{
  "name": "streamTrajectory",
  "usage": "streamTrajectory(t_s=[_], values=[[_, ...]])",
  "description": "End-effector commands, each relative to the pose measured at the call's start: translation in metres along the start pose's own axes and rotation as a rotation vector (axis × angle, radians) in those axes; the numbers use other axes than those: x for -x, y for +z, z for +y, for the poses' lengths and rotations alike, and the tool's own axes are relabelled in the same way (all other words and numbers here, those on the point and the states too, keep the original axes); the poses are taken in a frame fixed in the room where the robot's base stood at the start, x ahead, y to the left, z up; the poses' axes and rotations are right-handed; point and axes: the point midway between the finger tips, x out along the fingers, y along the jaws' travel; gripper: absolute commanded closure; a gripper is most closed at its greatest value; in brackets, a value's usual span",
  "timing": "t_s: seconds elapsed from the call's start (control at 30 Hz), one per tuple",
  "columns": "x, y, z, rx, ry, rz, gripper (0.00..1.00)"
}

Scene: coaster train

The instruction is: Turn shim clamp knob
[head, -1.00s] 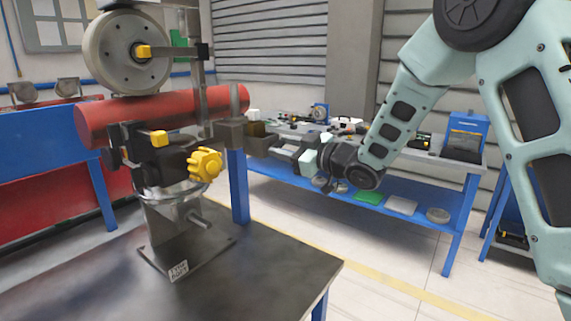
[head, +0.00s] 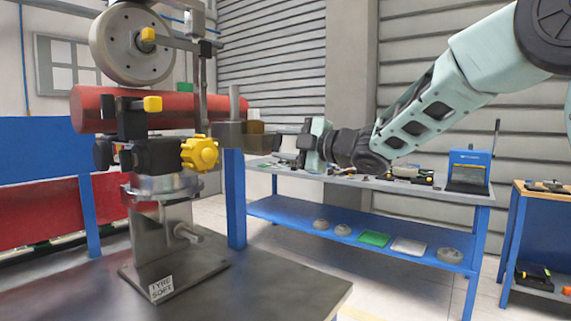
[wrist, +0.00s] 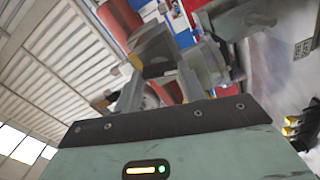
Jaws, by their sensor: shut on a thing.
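A yellow lobed knob (head: 199,153) sticks out from a dark clamp body (head: 160,158) on a grey stand, below a red cylinder (head: 90,108). My gripper (head: 262,138) is right of the knob and apart from it in the head view, pointing left. It appears shut on a grey block (head: 229,135) with an upright round post; an amber patch shows at the fingers. Whether the block touches the clamp cannot be told. The wrist view shows my gripper (wrist: 180,65) with grey parts between and beyond its fingers, partly hidden and unclear.
A grey wheel (head: 131,45) with a smaller yellow knob (head: 148,34) is above the cylinder. Another yellow knob (head: 153,103) is on the clamp's upper part. The dark table (head: 240,292) carries the stand and is clear at right. A blue workbench (head: 330,233) with tools stands behind.

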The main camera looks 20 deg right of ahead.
Motion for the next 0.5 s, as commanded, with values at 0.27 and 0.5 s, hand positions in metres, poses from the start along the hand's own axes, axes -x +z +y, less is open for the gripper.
streamTrajectory(t_s=[0.27,0.5], values=[[0.0,0.001,-0.0052,0.195,-0.001,0.001,0.83],[0.0001,0.0003,-0.0033,0.289,-0.001,0.002,0.83]])
